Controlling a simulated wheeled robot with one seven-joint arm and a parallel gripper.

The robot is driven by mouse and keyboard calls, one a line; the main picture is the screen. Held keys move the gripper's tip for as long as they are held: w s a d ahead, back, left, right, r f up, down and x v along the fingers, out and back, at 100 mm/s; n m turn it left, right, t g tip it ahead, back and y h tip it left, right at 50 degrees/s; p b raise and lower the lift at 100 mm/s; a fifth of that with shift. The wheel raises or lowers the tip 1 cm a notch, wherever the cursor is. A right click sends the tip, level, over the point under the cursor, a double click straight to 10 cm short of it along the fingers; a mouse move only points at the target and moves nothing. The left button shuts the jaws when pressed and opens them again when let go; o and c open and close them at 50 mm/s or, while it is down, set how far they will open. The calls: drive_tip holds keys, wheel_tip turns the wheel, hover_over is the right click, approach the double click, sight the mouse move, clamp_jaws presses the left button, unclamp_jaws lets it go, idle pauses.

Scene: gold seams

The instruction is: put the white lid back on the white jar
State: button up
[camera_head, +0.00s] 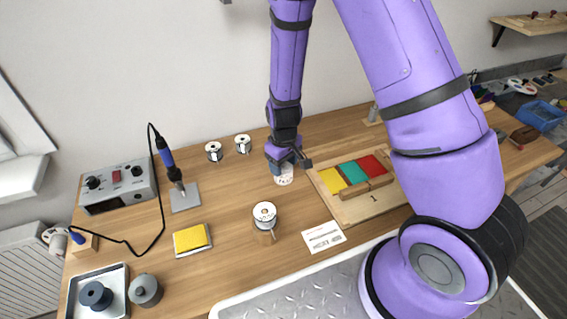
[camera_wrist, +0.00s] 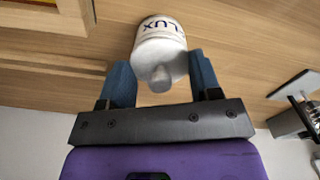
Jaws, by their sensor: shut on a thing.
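The white jar (camera_head: 284,177), with dark lettering, stands on the wooden bench below my gripper in the head view. In the wrist view the jar (camera_wrist: 160,24) shows "LUX" on its side. The pale lid (camera_wrist: 160,62), with a round grey knob towards my palm, is between the blue fingers. My gripper (camera_wrist: 162,78) is shut on the lid; in the head view my gripper (camera_head: 284,160) is directly over the jar. The lid lines up with the jar's end, with no clear gap. I cannot tell whether it is fully seated.
A wooden tray (camera_head: 345,210) with yellow, green and red blocks is close on the right. A yellow sponge (camera_head: 192,239) and a soldering station (camera_head: 118,186) are left. Bare bench lies left of the jar.

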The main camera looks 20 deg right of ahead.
drive_tip(key=shift+f, duration=0.2)
drive_tip(key=o, duration=1.2)
drive_tip(key=shift+r, duration=3.55)
